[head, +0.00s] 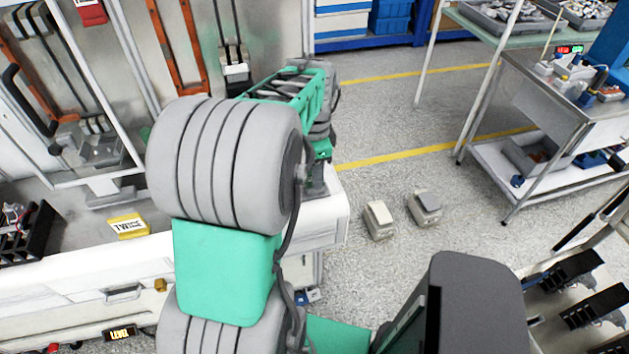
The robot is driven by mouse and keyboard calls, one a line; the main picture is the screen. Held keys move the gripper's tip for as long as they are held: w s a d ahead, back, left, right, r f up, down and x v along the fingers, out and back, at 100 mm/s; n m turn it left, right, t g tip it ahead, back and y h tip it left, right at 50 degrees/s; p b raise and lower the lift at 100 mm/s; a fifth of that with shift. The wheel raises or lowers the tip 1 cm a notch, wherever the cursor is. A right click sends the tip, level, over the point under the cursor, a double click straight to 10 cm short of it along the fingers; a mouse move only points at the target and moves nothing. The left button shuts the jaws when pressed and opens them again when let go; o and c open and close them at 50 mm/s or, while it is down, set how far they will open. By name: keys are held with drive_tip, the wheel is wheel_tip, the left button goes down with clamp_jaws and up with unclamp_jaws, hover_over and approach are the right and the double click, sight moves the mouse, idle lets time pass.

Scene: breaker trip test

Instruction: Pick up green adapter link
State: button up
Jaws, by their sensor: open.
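My arm rises across the middle of the head view, and its far end reaches down over the right end of the white bench (335,208). My gripper (316,188) shows small and dark there, just above or at the bench top. It is open, and I see nothing between its fingers. I cannot make out the green adapter link for certain. My own arm hides much of the bench, including the part behind its large grey joint.
A yellow block marked TWICE (128,226) lies on the bench, left of my arm. A glass-fronted cabinet (70,95) stands behind it. Two small boxes (379,220) (425,207) are on the floor.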

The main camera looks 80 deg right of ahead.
drive_tip(key=shift+f, duration=0.15)
clamp_jaws()
idle(0.4)
idle(0.9)
